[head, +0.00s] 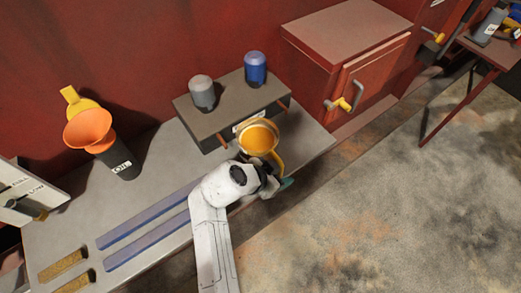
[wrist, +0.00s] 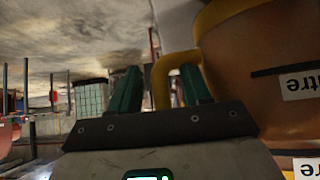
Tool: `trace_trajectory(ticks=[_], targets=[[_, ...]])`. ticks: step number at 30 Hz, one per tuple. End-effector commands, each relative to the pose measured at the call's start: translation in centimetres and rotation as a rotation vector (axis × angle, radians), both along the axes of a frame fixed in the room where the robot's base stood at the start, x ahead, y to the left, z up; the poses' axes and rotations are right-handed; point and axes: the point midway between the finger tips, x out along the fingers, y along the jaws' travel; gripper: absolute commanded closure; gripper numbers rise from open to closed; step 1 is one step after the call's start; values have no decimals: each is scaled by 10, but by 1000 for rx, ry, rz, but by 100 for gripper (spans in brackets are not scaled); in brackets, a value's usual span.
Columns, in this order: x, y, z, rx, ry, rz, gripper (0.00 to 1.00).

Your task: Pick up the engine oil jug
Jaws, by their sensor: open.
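An orange measuring jug (head: 259,134) with a yellow handle stands open-topped at the bench's front edge, before the small raised shelf. In the wrist view its wall (wrist: 240,60) fills the right side, with white labels reading "tre". My gripper (head: 276,184) is close to its handle side. In the wrist view my gripper (wrist: 157,82) is open, and the yellow handle (wrist: 161,78) shows between and beyond the green fingers. Contact cannot be told.
The raised shelf (head: 218,116) holds a grey can (head: 202,92) and a blue can (head: 255,68). Blue bars (head: 150,240) lie on the bench (head: 70,228). A red cabinet (head: 350,60) stands at the right. Floor to the right is clear.

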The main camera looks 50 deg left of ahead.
Motion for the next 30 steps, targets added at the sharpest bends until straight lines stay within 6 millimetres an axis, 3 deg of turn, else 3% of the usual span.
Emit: trace_trajectory(ticks=[8, 23, 30], targets=[[2, 0, -2, 1, 0, -1, 52], [2, 0, -2, 0, 0, 0, 100], [2, 0, -2, 0, 0, 0, 100]])
